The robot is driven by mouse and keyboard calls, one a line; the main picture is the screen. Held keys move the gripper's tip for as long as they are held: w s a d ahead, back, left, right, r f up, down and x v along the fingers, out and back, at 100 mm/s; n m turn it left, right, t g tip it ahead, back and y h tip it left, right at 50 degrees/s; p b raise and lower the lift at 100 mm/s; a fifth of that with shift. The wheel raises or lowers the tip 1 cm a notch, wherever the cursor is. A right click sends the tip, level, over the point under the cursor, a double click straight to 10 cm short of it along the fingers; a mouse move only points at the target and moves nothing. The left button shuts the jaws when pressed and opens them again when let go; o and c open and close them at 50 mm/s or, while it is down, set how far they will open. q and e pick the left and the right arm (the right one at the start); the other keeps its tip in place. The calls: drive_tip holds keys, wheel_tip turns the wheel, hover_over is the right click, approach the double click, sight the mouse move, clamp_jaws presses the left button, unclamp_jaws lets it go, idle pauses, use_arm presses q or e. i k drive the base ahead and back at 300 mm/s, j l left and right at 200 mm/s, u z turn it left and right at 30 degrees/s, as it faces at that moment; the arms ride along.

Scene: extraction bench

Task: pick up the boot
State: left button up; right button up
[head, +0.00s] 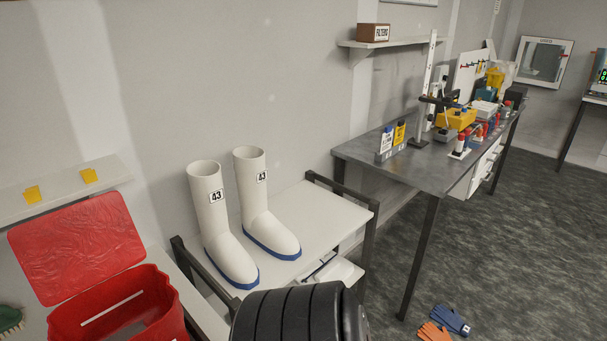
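Two tall white boots with blue soles and "43" labels stand upright side by side on a white bench (318,212) against the wall. The left boot (212,222) is nearer to me, and the right boot (258,205) is a little farther back. Their toes point toward the lower right. A black ribbed part of my own arm shows at the bottom centre, in front of the bench. No gripper fingers are in view.
A red bin (120,305) with a raised red lid (76,247) stands left of the bench. A dark worktable (375,160) with lab equipment is at the right. Blue gloves (450,320) and orange gloves (434,332) lie on the carpet, which is otherwise clear at right.

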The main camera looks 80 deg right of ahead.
sight(259, 225)
drive_tip(key=z, duration=2.4)
drive_tip(key=i+l, duration=0.2)
drive_tip(key=l, duration=0.15)
drive_tip(key=i+l, duration=0.2)
drive_tip(key=l, duration=0.2)
